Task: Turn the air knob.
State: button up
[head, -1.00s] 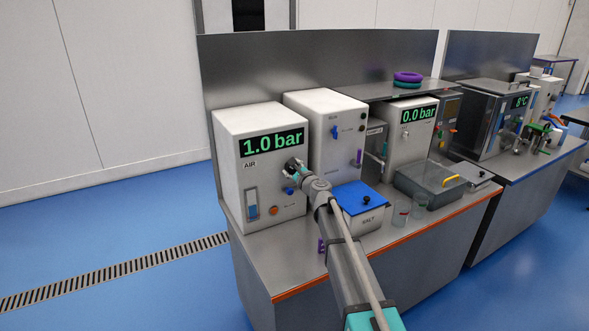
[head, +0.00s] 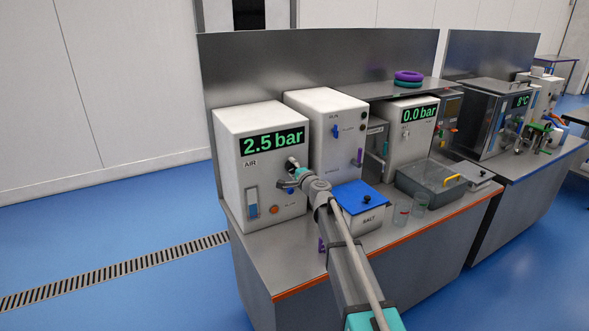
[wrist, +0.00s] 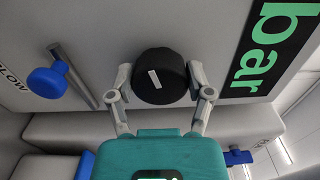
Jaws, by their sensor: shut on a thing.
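The air unit (head: 231,178) is a white box at the left end of the steel bench. Its display (head: 272,144) reads 2.5 bar in green, with AIR printed below. The air knob is a round black knob (wrist: 161,76) with a white pointer mark, seen in the wrist view. My gripper (wrist: 160,84) has one finger on each side of the knob and is shut on it. The white mark stands slightly tilted from the line between camera top and bottom. In the head view my gripper (head: 291,170) partly hides the knob.
A box with a blue lid marked SALT (head: 362,216) stands right of my arm. Glass beakers (head: 401,211) stand farther right. A second white unit (head: 325,106) adjoins behind.

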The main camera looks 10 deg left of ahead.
jog(key=n, duration=0.6)
jog(key=shift+w+d+f+n, duration=0.1)
jog(key=shift+w+n, duration=0.1)
jog(key=shift+n, duration=0.1)
dwell(0.4)
jog(key=o, duration=1.1)
jog(key=shift+o, duration=0.2)
jog(key=shift+s, duration=0.1)
jog(key=shift+s, duration=0.15)
jog(key=shift+s+d, duration=0.3)
jog(key=shift+s, duration=0.1)
jog(key=v, duration=1)
jog(key=shift+s+d, duration=0.3)
